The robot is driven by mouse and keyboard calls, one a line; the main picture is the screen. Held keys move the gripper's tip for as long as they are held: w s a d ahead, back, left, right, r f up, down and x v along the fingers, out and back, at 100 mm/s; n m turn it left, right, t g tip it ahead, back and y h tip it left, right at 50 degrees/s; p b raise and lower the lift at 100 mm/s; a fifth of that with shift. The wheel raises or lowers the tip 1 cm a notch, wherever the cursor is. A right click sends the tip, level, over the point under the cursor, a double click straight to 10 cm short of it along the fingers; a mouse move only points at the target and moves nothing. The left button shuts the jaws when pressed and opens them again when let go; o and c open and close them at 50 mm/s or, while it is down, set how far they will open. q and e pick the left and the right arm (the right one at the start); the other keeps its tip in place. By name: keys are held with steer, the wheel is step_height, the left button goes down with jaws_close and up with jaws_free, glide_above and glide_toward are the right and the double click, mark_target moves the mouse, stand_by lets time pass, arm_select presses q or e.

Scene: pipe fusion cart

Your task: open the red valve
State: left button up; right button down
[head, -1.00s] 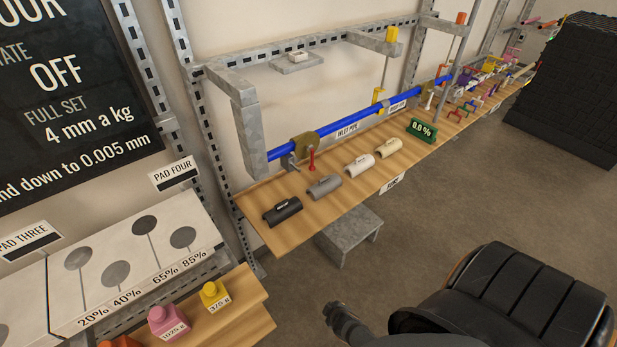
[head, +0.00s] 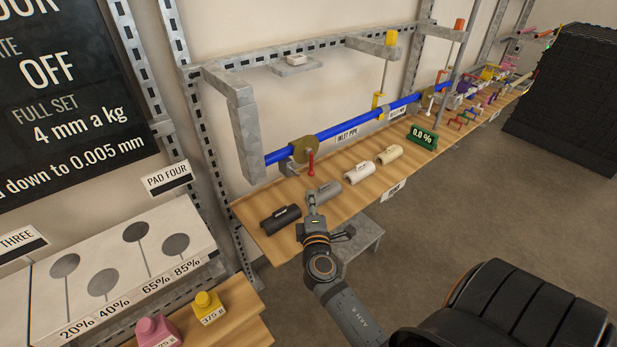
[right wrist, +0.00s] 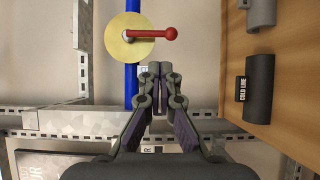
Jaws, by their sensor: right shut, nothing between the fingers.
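The red valve handle (head: 310,164) hangs below a round brass disc (head: 303,149) on the blue pipe (head: 350,129). In the right wrist view the red handle (right wrist: 152,34) is a lever with a round knob, reaching right from the middle of the yellow disc (right wrist: 119,52). My right gripper (head: 311,196) is above the wooden shelf, in front of the valve and apart from it. In the right wrist view the fingers (right wrist: 160,68) are shut and empty, just below the lever in the picture. My left gripper is not in view.
Several half-round sleeves lie on the shelf (head: 262,238), including a black one (head: 279,219) and a grey one (head: 324,192) close to my right gripper. A grey bracket frame (head: 245,130) stands left of the valve.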

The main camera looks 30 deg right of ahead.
mark_target(311, 163)
steer(key=p+x, duration=0.2)
steer(key=x, duration=0.7)
steer(key=shift+w, duration=0.15)
steer(key=shift+d+f, duration=0.1)
steer(key=shift+f, duration=0.1)
